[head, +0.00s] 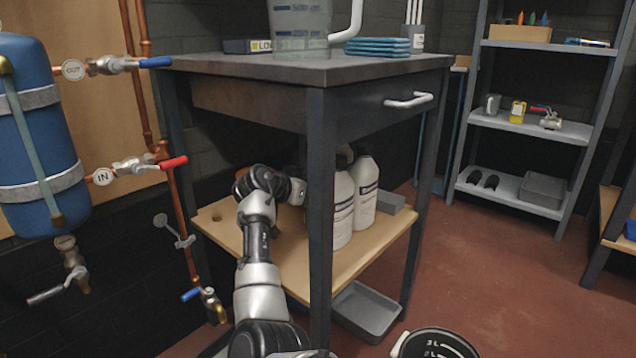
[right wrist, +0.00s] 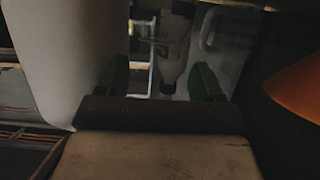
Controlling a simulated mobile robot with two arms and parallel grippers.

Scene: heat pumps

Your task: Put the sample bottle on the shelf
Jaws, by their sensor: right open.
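In the right wrist view, a small pale bottle (right wrist: 174,42) with a dark cap shows ahead between my fingers; it looks like the sample bottle, but the view is dim. My right gripper (right wrist: 162,80) has its two green fingers apart, with nothing clearly held between them. In the head view, my right arm reaches under the workbench, above its wooden lower shelf (head: 350,262); its fingers and the small bottle are hidden there. The grey shelf rack (head: 515,123) stands at the back right. My left gripper is not in view.
Large white bottles (head: 365,195) stand on the lower shelf, right of my arm; a large white body (right wrist: 60,60) is close beside the left finger. An orange object (right wrist: 295,92) is at right. The bench's front leg (head: 320,210) stands beside my arm. Open floor (head: 480,260) lies before the rack.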

